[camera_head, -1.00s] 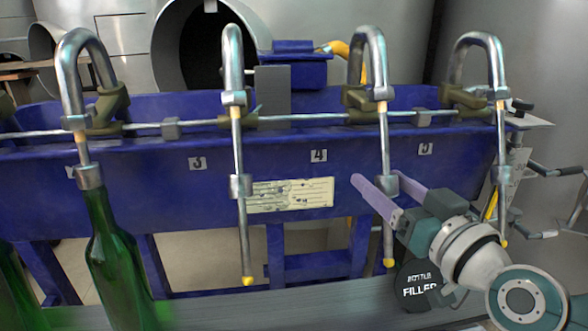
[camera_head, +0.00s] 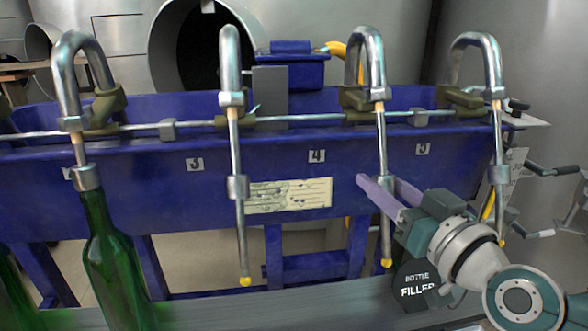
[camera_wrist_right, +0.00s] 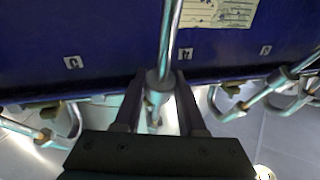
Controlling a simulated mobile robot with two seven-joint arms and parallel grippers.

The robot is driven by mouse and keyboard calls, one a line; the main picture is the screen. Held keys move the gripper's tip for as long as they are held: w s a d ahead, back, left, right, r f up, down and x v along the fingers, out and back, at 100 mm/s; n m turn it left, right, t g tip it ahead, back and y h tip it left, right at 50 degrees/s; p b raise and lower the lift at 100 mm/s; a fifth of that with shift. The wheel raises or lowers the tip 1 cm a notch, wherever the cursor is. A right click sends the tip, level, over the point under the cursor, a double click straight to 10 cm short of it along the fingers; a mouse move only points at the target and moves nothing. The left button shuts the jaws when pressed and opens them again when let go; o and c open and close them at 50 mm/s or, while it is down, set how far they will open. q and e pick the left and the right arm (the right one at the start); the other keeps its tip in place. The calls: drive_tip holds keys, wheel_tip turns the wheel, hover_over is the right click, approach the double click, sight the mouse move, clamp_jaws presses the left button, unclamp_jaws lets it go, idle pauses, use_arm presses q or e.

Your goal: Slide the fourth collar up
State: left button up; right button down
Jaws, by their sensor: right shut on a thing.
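My right gripper (camera_head: 385,186) is shut on the metal collar (camera_wrist_right: 160,84) of the filling spout (camera_head: 381,130) that hangs between the labels 4 (camera_head: 317,156) and 5 (camera_head: 422,149). The fingers stand on either side of the collar and partly hide it in the head view. In the right wrist view the collar sits between the two dark fingers (camera_wrist_right: 158,100). The collar is partway up the tube, well above its yellow tip (camera_head: 387,263). My left gripper is not in view.
Neighbouring spouts carry a left collar (camera_head: 237,187) and a right collar (camera_head: 498,175) at similar heights. A green bottle (camera_head: 112,255) stands under the far-left spout's collar (camera_head: 86,178). The blue trough (camera_head: 130,190) is behind. A round "bottle filler" sign (camera_head: 415,285) is below.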

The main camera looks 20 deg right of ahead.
sight(383, 124)
idle(0.7)
drive_tip(key=w+r+p, duration=0.1)
drive_tip(key=r+p, duration=0.1)
drive_tip(key=w+r+p, duration=0.1)
drive_tip(key=r+p, duration=0.1)
drive_tip(key=r, duration=0.1)
drive_tip(key=w+r+p, duration=0.1)
drive_tip(key=r+p, duration=0.1)
drive_tip(key=r, duration=0.1)
drive_tip(key=shift+w+d+r+p, duration=0.15)
drive_tip(key=shift+w+d+p, duration=0.15)
drive_tip(key=shift+d+p, duration=0.1)
drive_tip(key=c, duration=0.5)
unclamp_jaws()
drive_tip(key=s+p, duration=0.1)
drive_tip(key=s, duration=0.9)
drive_tip(key=shift+a, duration=0.15)
